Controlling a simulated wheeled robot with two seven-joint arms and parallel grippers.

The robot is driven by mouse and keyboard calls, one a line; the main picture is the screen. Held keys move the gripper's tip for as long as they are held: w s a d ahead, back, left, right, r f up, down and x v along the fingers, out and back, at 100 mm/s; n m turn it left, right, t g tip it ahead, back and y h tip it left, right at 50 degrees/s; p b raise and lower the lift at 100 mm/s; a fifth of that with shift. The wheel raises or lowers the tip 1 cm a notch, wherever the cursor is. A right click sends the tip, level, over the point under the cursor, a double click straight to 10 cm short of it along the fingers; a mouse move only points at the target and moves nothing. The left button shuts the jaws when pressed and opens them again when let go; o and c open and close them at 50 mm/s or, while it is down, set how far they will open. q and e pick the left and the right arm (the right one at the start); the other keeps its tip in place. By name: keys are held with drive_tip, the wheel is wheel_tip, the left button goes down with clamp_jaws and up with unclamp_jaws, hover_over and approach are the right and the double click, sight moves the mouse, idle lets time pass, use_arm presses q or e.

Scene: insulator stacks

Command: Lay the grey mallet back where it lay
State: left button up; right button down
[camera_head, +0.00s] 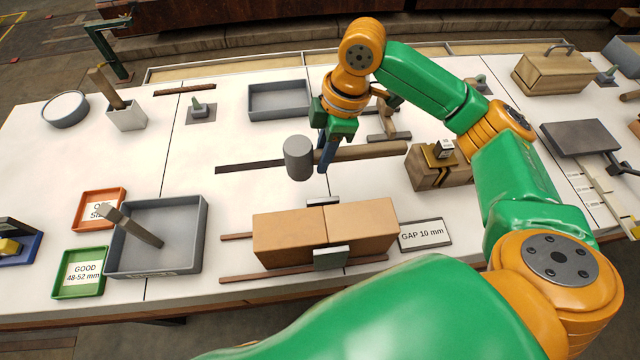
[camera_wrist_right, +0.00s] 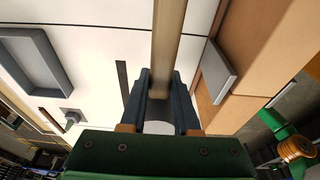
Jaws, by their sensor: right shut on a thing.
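The grey mallet has a grey cylindrical head (camera_head: 299,158) and a long brown wooden handle (camera_head: 370,152) that runs to the right. My right gripper (camera_head: 324,155) is shut on the handle close to the head. The handle also shows in the right wrist view (camera_wrist_right: 168,45), passing between the two dark fingers (camera_wrist_right: 166,100). The mallet seems to be held above the white table, though its exact height is hard to tell. A dark flat strip (camera_head: 240,167) lies on the table just left of the head. My left gripper is not in view.
Two tan blocks (camera_head: 290,236) stand in front, beside a "GAP 10 mm" plate (camera_head: 425,234). A grey tray (camera_head: 280,100) is behind; a wooden block (camera_head: 425,168) is right of the handle end. A larger grey tray (camera_head: 190,225) is front left. White table left of the strip is clear.

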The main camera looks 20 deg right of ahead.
drive_tip(key=x, duration=0.3)
drive_tip(key=d+x, duration=0.1)
drive_tip(key=x, duration=0.3)
drive_tip(key=shift+s+d+f+b, duration=0.15)
drive_tip(key=shift+d+f+b, duration=0.05)
drive_tip(key=shift+f+b, duration=0.1)
drive_tip(key=c, duration=0.6)
unclamp_jaws()
drive_tip(key=shift+c, duration=0.2)
drive_tip(key=p+v, duration=0.1)
drive_tip(key=v, duration=1.1)
drive_tip(key=shift+r, duration=0.1)
